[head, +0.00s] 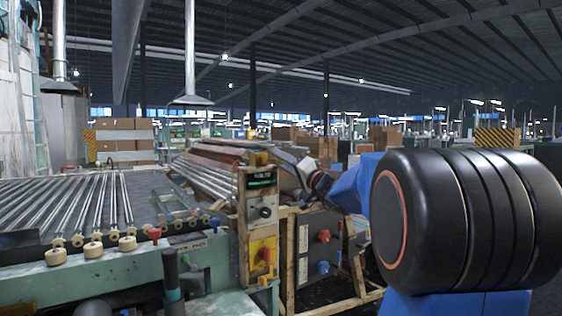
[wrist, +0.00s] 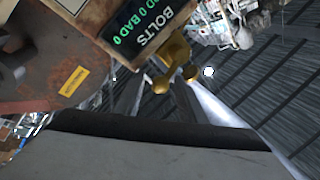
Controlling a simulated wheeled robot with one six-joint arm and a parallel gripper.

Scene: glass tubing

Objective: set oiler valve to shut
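No part is legibly marked as the oiler valve, so I cannot tell which one it is. In the head view a red knob (head: 323,236) and a blue knob (head: 322,267) sit on a grey panel (head: 305,250). A red handle (head: 264,254) is on a yellow plate below a black dial (head: 265,212). A yellow fitting (head: 258,159) tops the display box (head: 261,182); it also shows in the wrist view (wrist: 172,55). My gripper (head: 300,170) is right of this box, apart from the knobs. Its fingers are too unclear to judge their opening.
A green bench (head: 200,256) at the left carries glass tubes, cream knobs, a red knob (head: 154,234) and a blue one (head: 214,222). A wooden frame (head: 290,265) surrounds the grey panel. Stacked tubes (head: 205,170) lie behind the display box.

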